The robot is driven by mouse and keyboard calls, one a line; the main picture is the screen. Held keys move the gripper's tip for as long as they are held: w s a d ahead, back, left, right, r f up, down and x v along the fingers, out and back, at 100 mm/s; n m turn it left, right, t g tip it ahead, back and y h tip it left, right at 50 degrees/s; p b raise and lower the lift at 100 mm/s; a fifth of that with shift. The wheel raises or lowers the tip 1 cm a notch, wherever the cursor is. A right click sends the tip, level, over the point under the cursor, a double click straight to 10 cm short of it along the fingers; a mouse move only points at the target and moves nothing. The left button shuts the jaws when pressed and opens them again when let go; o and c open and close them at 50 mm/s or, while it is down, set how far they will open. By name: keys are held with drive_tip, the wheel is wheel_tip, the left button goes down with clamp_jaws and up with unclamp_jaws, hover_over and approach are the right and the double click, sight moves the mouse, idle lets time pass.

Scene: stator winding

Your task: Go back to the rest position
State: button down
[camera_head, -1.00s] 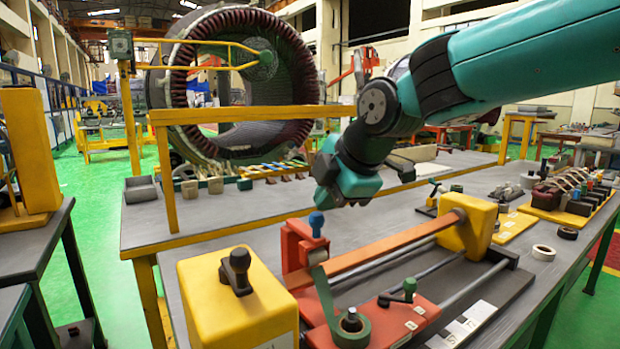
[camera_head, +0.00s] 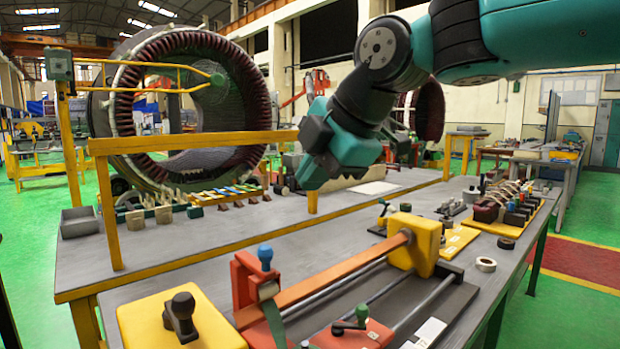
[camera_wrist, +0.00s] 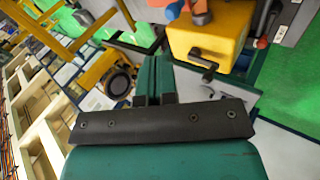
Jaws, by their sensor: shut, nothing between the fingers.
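My gripper (camera_head: 308,165) hangs from the teal arm at upper centre in the head view, above the grey workbench and apart from everything on it. In the wrist view its fingers (camera_wrist: 152,78) are together with nothing between them. Below it in the head view lies the winding fixture, with an orange bar (camera_head: 335,275), a yellow end block (camera_head: 412,243) and a red clamp with a blue knob (camera_head: 265,255). The rest position itself is not marked in view.
A yellow rail (camera_head: 195,143) crosses in front of the large stator ring (camera_head: 185,105). A yellow block with a black knob (camera_head: 180,315) stands at front left. A grey tray (camera_head: 79,221), a white tape roll (camera_head: 486,264) and a rack of dark parts (camera_head: 510,210) lie on the bench.

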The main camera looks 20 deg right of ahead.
drive_tip(key=s+a+f+m+g+p, duration=0.1)
drive_tip(key=s+f+m+g+p, duration=0.1)
drive_tip(key=s+f+m, duration=0.5)
drive_tip(key=s+a+f+m+g+p, duration=0.2)
drive_tip(key=s+f+m+g, duration=0.2)
drive_tip(key=s, duration=0.7)
wheel_tip(320, 180, down, 3)
drive_tip(key=m, duration=0.2)
drive_tip(key=shift+s+a+f+m+g+y, duration=0.15)
drive_tip(key=shift+s+f+m+g+y, duration=0.05)
drive_tip(key=shift+s+m+g+y, duration=0.2)
